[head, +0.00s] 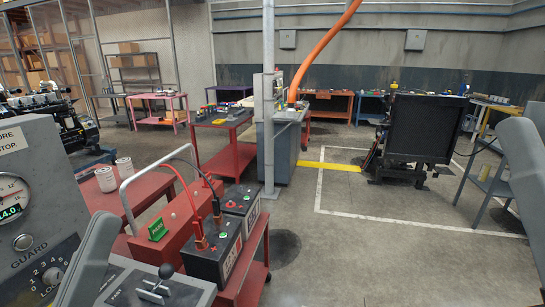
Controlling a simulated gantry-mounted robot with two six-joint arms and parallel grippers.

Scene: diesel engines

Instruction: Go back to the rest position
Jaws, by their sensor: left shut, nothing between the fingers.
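My left arm (88,262) shows as a grey link at the bottom left, in front of the control console (50,185). My left gripper is low at that side; its fingers are hard to make out, but it is shut and empty. A grey link of my right arm (522,150) shows at the right edge, and my right gripper is not in view.
A red cart (252,268) bears two batteries (212,258) with red and black cables. A lever (160,285) stands on the console's lower panel. A grey post (268,110) stands mid-view. A black radiator-fronted engine (424,128) stands right; the floor before it is clear.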

